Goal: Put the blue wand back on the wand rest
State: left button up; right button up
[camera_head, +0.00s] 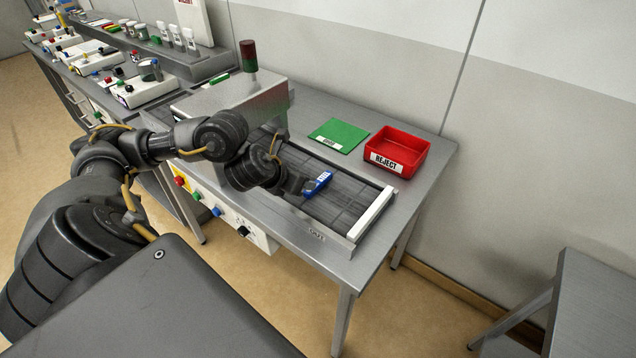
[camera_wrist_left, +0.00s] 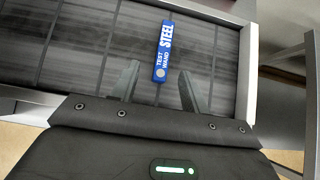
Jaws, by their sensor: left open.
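The blue wand (camera_head: 318,183) lies flat on the dark conveyor belt near its out end. It also shows in the left wrist view (camera_wrist_left: 163,52), with white lettering "TEST WAND STEEL". My left gripper (camera_head: 301,187) is low over the belt, just left of the wand. In the left wrist view my left gripper (camera_wrist_left: 160,84) is open, and the wand's near end lies between the lines of its fingers; I cannot tell whether they touch it. I cannot clearly make out the wand rest; a small green item (camera_head: 218,78) lies on top of the machine hood. My right gripper is out of view.
A red bin labelled REJECT (camera_head: 400,150) and a green pad (camera_head: 339,135) stand on the table behind the belt. A white bar (camera_head: 371,213) closes the belt's end. The metal hood (camera_head: 225,100) with a dark red-and-green beacon (camera_head: 248,56) stands left. The belt around the wand is clear.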

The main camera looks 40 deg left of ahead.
aim_at(317, 182)
pick_arm(q)
jog(key=shift+w+d+r+b+x, duration=0.1)
jog(key=shift+b+x, duration=0.05)
jog(key=shift+x, duration=1.8)
jog(key=shift+w+d+r+b+x, duration=0.1)
jog(key=shift+w+b+x, duration=0.05)
jog(key=shift+x, duration=1.8)
jog(key=shift+r, duration=0.1)
grip_shut()
